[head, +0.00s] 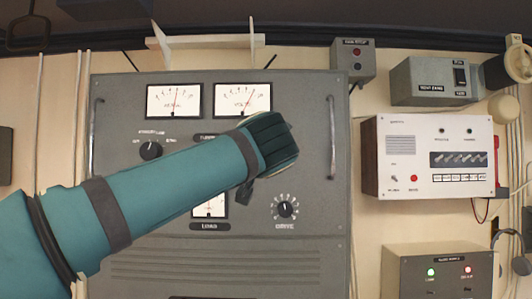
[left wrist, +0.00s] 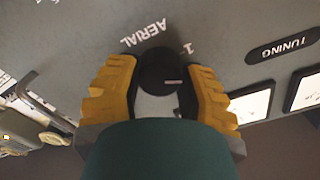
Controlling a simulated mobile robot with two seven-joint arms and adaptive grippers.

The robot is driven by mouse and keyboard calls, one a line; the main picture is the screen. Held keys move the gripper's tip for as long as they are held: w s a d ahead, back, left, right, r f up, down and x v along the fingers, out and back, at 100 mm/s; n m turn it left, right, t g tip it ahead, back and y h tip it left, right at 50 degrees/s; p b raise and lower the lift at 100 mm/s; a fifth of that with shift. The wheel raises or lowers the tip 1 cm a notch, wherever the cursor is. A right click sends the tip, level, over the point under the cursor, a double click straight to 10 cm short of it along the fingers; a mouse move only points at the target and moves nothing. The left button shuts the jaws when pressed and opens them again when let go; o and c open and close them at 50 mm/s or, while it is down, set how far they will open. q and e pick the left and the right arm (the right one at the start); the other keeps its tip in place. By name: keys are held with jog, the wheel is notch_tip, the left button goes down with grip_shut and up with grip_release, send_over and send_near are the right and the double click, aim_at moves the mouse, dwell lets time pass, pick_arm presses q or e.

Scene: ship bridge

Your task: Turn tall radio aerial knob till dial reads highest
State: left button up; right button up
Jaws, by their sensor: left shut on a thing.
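The tall grey radio cabinet (head: 120,250) fills the middle of the head view. My left arm crosses its front, and the dark gripper end (head: 268,145) covers the aerial knob there. In the left wrist view my left gripper (left wrist: 160,66) has its yellow fingers on both sides of the round black aerial knob (left wrist: 157,72), shut on it. The word AERIAL is beside the knob. A lower dial (head: 209,207) above the LOAD label is partly hidden by my arm. My right gripper is not in view.
A drive knob (head: 285,207) and a selector knob (head: 150,150) are on the same panel. Metal handles (head: 332,137) stand out at the panel's sides. A white switch box (head: 430,157) and grey boxes are on the wall to the right.

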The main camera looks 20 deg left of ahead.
pick_arm(q)
jog(key=shift+m, duration=0.6)
jog(key=o, duration=1.3)
jog(key=shift+c, duration=0.2)
jog(key=v, duration=1.2)
